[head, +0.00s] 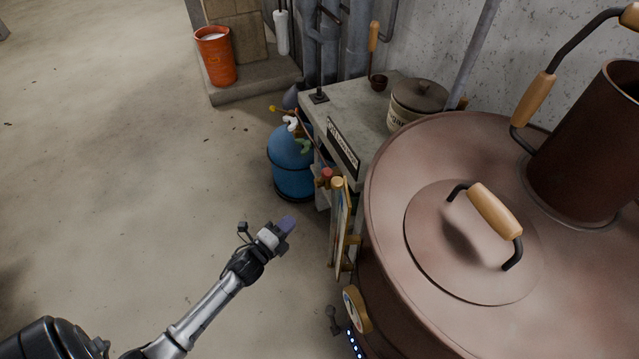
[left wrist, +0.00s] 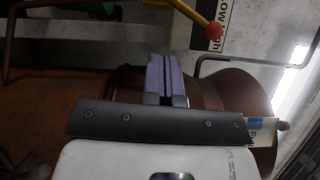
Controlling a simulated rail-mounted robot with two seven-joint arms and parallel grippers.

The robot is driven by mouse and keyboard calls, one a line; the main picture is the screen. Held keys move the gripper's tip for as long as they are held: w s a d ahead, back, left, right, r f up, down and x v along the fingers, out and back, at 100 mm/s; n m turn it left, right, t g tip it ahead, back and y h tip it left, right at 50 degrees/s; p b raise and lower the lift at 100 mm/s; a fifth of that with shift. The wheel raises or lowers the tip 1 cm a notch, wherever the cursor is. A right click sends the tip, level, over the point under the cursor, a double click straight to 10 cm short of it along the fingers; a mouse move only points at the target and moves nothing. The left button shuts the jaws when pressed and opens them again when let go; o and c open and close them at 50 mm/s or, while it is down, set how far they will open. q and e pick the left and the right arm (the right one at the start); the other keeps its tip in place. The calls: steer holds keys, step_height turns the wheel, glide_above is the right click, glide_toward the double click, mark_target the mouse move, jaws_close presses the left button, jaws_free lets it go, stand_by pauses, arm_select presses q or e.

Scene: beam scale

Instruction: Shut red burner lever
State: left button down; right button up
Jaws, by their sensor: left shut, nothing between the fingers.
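In the left wrist view, a yellow lever with a red ball end (left wrist: 214,30) hangs across the top, beside a white sign with black letters (left wrist: 219,14). In the head view, a small red knob (head: 327,173) shows at the front edge of the bench, left of the copper vessel; I cannot tell for sure that it is the same lever. My left gripper (head: 287,224) is below and left of that knob, apart from it. Its purple fingers (left wrist: 167,78) are together with nothing between them. My right gripper is not in view.
A large copper vessel (head: 420,155) with a lid fills the right side. A blue gas tank (head: 291,163) stands on the floor beyond my gripper. A stone bench (head: 355,108) holds a lidded pot (head: 417,103). An orange bucket (head: 216,58) stands at the back. Floor to the left is clear.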

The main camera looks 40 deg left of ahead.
arm_select(q)
step_height(320, 180, up, 2)
steer(key=d+r+m+t+h, duration=0.1)
steer(key=d+m+t+h, duration=0.1)
steer(key=m+h, duration=0.15)
steer(key=m, duration=0.2)
glide_toward(323, 177)
steer(key=w+d+f, duration=0.3)
steer(key=w+f, duration=0.1)
steer(key=w, duration=0.1)
steer(key=shift+y, duration=0.25)
steer(key=w, duration=0.1)
steer(key=w+a+r, duration=0.2)
steer(key=w, duration=0.1)
steer(key=shift+a+r, duration=0.1)
